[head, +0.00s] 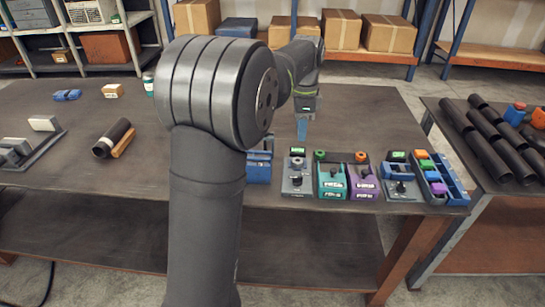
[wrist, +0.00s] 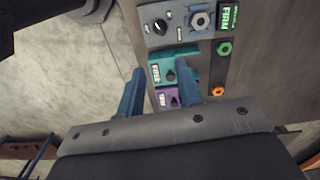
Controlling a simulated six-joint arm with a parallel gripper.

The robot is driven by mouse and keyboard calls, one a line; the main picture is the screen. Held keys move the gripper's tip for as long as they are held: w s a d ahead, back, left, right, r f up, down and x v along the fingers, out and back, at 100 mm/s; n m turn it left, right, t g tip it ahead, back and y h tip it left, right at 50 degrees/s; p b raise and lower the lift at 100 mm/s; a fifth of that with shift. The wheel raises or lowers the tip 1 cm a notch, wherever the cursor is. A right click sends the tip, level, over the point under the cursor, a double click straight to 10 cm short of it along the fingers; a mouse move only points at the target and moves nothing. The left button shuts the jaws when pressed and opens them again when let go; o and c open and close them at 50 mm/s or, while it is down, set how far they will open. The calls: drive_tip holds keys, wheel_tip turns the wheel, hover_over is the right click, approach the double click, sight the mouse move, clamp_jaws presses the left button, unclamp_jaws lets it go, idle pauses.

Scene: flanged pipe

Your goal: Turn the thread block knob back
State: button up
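My gripper (wrist: 176,84) is open and empty; its two blue fingers point down at the panel row, on either side of the teal and purple blocks. It also shows in the head view (head: 302,125), above the table behind the blocks. The grey block (wrist: 180,36) has a black knob (wrist: 160,26), a round metal threaded fitting (wrist: 199,20) and a green display. The teal block (wrist: 184,56) and purple block (wrist: 160,97) each have a black knob and a label. Which one is the thread block I cannot tell for certain. No finger visibly touches a knob.
A dark strip (wrist: 220,68) with a green and an orange ring lies behind the teal and purple blocks. A blue-grey block (head: 402,186) and a blue tray (head: 447,182) stand to the right. A black pipe (head: 112,138) lies far left. The table's front edge is close to the blocks.

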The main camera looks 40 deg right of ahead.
sight(296, 177)
drive_tip(key=f+n, duration=0.1)
drive_tip(key=f, duration=0.4)
drive_tip(key=f+n, duration=0.1)
drive_tip(key=f, duration=0.5)
drive_tip(key=f+n, duration=0.1)
drive_tip(key=f, duration=0.5)
drive_tip(key=shift+a+f+n, duration=0.25)
drive_tip(key=shift+a+n, duration=0.05)
drive_tip(key=shift+n, duration=0.1)
clamp_jaws()
